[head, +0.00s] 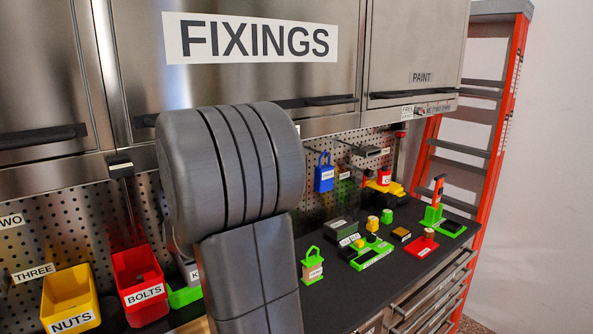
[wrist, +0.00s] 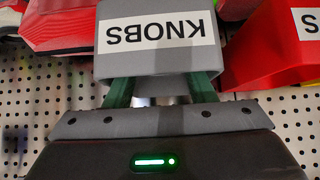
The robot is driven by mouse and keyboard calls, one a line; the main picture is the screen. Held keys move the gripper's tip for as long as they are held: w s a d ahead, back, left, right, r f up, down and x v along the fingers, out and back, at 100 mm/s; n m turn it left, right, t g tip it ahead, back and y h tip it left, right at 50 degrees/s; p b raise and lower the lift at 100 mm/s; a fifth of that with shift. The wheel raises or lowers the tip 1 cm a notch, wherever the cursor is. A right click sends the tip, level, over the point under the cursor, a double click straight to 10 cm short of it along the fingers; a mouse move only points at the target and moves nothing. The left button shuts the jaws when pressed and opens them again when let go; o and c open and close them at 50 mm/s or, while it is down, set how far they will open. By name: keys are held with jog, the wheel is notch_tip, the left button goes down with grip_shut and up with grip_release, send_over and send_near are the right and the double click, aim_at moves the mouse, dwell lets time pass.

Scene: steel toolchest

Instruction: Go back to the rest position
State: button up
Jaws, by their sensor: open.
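My gripper (wrist: 164,92) shows in the wrist view with its two green fingers spread apart. It is open. The grey bin labelled KNOBS (wrist: 158,66) is right in front of the fingers and appears upside down there. It covers the fingertips, so I cannot tell whether they touch it. In the head view my thick grey arm stands in front of the bench and hides my gripper. Only a strip of the KNOBS bin (head: 194,274) shows there, left of the arm.
A yellow NUTS bin (head: 70,299) and a red BOLTS bin (head: 139,285) stand left of my arm. A pegboard (head: 80,222) is behind them. Steel cabinets (head: 240,70) hang above. Small green, yellow and red items crowd the dark worktop (head: 335,290) to the right. An orange ladder (head: 495,130) stands at the far right.

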jog(key=shift+w+a+f+b, duration=0.2)
jog(key=shift+w+f+b, duration=0.1)
jog(key=shift+f, duration=0.3)
jog(key=shift+w+a+f+b, duration=0.15)
jog(key=shift+w+f+b, duration=0.1)
jog(key=shift+f, duration=0.35)
jog(key=shift+f+b, duration=0.35)
jog(key=shift+b, duration=0.1)
notch_tip(320, 180, up, 2)
jog(key=shift+s+r+p, duration=0.1)
jog(key=shift+p, duration=1)
jog(key=shift+r, duration=0.3)
jog(key=shift+r+b, duration=0.2)
jog(key=shift+b, duration=0.6)
jog(key=shift+s+d+f+t+b, duration=0.1)
jog(key=shift+s+d+t+b, duration=0.15)
jog(key=shift+b, duration=0.2)
jog(key=b, duration=0.2)
jog(key=t+y+b, duration=0.2)
jog(key=b, duration=0.1)
jog(key=shift+s+d+f+b, duration=0.1)
jog(key=shift+s+d+b, duration=0.15)
jog(key=shift+s+b, duration=0.1)
